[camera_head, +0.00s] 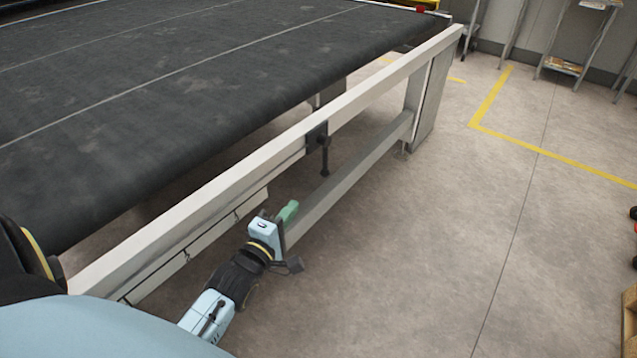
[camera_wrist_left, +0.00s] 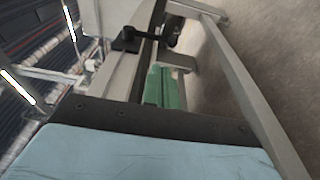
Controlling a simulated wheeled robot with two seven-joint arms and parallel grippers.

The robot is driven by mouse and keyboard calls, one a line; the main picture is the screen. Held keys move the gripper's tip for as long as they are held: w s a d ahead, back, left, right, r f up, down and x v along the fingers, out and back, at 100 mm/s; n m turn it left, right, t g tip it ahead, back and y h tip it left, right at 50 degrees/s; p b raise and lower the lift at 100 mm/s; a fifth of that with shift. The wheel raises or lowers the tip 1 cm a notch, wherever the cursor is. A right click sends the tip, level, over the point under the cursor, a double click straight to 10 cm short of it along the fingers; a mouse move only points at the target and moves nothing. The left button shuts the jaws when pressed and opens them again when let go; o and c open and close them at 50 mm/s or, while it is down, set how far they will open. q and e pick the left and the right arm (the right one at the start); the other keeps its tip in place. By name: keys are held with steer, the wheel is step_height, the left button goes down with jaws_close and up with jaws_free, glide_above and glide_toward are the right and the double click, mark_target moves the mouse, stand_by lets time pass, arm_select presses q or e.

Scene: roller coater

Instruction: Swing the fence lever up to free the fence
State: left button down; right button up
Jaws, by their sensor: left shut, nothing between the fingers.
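The fence lever (camera_head: 324,158) is a thin black handle hanging down from a black block (camera_head: 316,137) on the outer side of the pale rail. In the left wrist view the black lever (camera_wrist_left: 167,36) and its block (camera_wrist_left: 126,40) show beyond my fingertips. My left gripper (camera_head: 289,210) has green fingers. It is shut and empty, below and to the left of the lever and apart from it. The green fingers also show in the left wrist view (camera_wrist_left: 165,86). My right gripper is not in view.
The pale fence rail (camera_head: 384,88) runs along the dark conveyor belt (camera_head: 200,90). A lower grey beam (camera_head: 350,175) runs beneath it to an end post (camera_head: 429,100).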

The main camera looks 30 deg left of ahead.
mark_target(325, 166)
arm_select(q)
steer(key=shift+w, duration=0.1)
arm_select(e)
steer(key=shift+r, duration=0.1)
